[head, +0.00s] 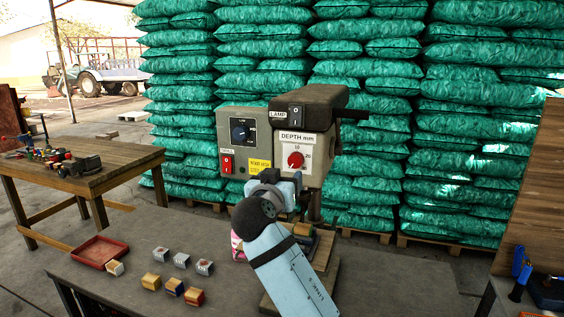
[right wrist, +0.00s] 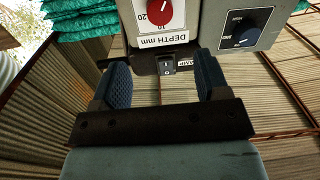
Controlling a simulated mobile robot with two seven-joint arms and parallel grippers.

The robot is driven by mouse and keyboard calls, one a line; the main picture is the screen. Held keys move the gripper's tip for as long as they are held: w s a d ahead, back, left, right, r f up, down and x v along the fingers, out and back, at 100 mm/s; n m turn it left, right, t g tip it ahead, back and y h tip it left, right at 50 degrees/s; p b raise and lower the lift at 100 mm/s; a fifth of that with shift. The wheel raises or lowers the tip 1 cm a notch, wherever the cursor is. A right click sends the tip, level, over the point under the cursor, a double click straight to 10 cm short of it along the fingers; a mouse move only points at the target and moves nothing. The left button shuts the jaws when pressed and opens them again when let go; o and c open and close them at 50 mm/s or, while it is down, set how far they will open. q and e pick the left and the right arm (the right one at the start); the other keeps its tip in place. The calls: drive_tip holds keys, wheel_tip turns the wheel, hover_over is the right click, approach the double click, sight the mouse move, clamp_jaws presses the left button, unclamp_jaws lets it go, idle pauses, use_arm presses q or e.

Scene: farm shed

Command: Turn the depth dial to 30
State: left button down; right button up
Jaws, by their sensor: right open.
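The red depth dial (head: 295,160) sits on a white plate marked "DEPTH mm" on the grey drill machine (head: 240,130). The figures 10 and 20 show beside it; I cannot tell its exact setting. In the right wrist view the dial (right wrist: 158,12) is at the top edge, partly cut off, with its label upside down. My right gripper (right wrist: 162,82) is open and empty, its blue pads apart, with the lamp switch (right wrist: 167,65) seen between them. In the head view my right gripper (head: 285,187) is in front of the machine, below the dial and apart from it.
A black dial (head: 240,130) and a red switch (head: 227,164) are left of the depth dial. A red tray (head: 100,250) and several small blocks lie on the dark table. Green sacks (head: 370,100) are stacked behind. A wooden workbench (head: 85,170) stands at left.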

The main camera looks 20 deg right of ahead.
sight(295, 161)
drive_tip(key=p+x, duration=0.2)
drive_tip(key=x, duration=0.9)
drive_tip(key=shift+w+d+r, duration=0.1)
drive_tip(key=shift+d, duration=0.05)
drive_tip(key=shift+w+d+p, duration=0.25)
drive_tip(key=shift+w+p, duration=0.1)
drive_tip(key=shift+w, duration=0.1)
drive_tip(key=c, duration=0.9)
